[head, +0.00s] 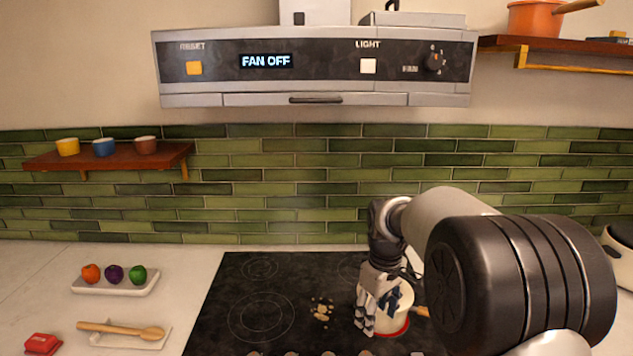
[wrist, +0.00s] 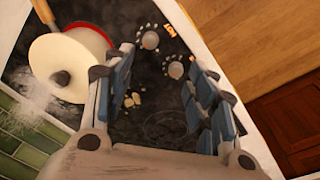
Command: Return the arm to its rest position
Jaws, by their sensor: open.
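My gripper (head: 366,322) hangs from my arm over the right part of the black cooktop (head: 235,275), fingers pointing down. In the wrist view the gripper (wrist: 165,68) has its two blue-padded fingers spread apart, with nothing between them. A white pot with a red band (head: 407,302) stands beside and partly behind the gripper in the head view. My arm hides part of the cooktop's right side.
Pale crumbs (head: 322,312) lie on the cooktop. The range hood (head: 315,68) above reads "FAN OFF". At left are a tray of vegetables (head: 115,285), a wooden spoon (head: 120,329) on a rest and a red block (head: 41,343). A shelf (head: 110,157) holds three small bowls.

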